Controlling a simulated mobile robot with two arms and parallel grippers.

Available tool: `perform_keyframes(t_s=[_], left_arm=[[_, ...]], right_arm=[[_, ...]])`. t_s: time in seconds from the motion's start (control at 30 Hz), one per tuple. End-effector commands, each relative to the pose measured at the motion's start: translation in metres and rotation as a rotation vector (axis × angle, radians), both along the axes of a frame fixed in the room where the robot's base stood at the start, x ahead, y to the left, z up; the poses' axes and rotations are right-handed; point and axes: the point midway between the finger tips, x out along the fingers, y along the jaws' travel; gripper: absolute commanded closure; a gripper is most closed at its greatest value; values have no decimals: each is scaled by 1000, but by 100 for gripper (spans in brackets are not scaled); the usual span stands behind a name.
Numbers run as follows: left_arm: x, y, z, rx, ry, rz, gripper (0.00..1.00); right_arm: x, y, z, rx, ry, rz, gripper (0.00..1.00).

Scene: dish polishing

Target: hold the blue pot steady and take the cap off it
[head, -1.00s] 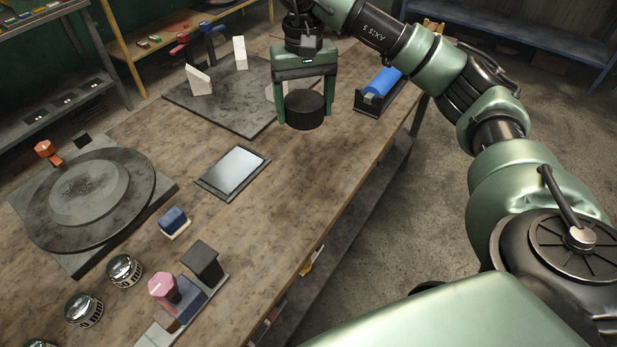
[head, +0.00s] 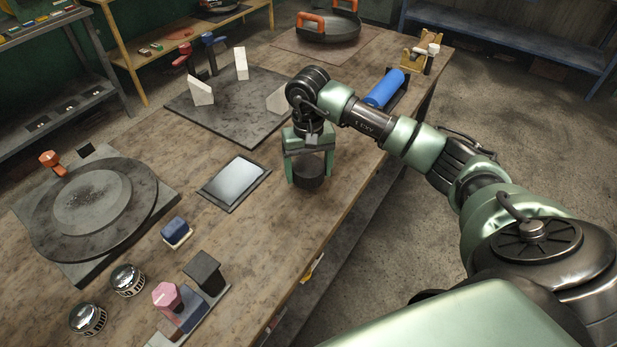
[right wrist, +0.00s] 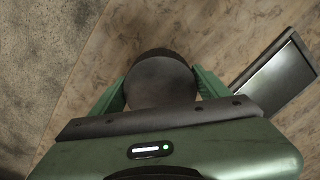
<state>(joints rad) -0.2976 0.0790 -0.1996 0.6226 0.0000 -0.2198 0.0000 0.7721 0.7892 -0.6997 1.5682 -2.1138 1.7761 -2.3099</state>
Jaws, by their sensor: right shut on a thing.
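My right gripper (head: 306,178) is shut on a dark round cap (head: 308,170), with one green finger on each side of it. In the right wrist view the cap (right wrist: 160,80) shows as a flat dark disc between the fingers. It is at or just above the table's right side; I cannot tell whether it touches the wood. I see no blue pot that I can make out. My left gripper is not in view.
A grey tablet-like plate (head: 235,183) lies left of the right gripper. A blue roller (head: 385,88) sits behind it. A round turntable (head: 60,220) is at the left, a blue block (head: 174,230) nearer. The wooden table (head: 270,250) is bare in front of the gripper.

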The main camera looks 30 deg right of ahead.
Motion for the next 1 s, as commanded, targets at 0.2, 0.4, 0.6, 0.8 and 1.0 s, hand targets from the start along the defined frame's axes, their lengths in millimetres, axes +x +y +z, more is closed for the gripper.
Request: perform_keyframes(t_s=[0.2, 0.4, 0.6, 0.8, 1.0], left_arm=[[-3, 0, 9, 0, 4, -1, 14], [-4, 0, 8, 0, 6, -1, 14], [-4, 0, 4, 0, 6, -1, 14], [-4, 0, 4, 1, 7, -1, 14], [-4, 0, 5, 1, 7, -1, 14]], right_arm=[[-1, 1, -32, 1, 5, 0, 72], [0, 0, -37, 0, 1, 0, 72], [0, 0, -40, -1, 0, 0, 72], [0, 0, -40, 0, 1, 0, 2], [-1, 0, -39, -1, 1, 1, 2]])
